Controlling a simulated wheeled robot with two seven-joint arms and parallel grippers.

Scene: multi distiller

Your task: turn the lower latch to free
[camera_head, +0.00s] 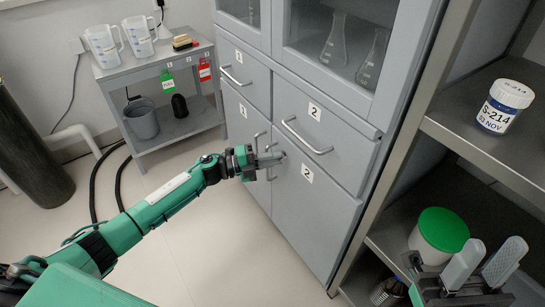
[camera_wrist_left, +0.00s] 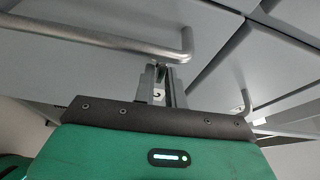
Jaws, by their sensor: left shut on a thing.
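My left gripper (camera_head: 272,158) is at the grey cabinet's lower door 2 (camera_head: 310,205), near that door's top left corner, just below drawer 2. Its fingers are close together, shut on the small latch (camera_wrist_left: 162,69) at the cabinet front. The fingers and tips hide most of the latch, so I cannot tell which way it is turned. In the left wrist view the fingers reach up to it beneath a bar handle (camera_wrist_left: 130,43). My right gripper (camera_head: 484,262) is at the bottom right, its two grey fingers apart and empty.
The drawer 2 handle (camera_head: 306,137) sticks out just right of my left gripper. An open shelf (camera_head: 470,150) at right holds a labelled jar (camera_head: 505,106) and a green-lidded tub (camera_head: 440,234). A grey cart (camera_head: 150,75) stands at the back left. The floor before the cabinet is clear.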

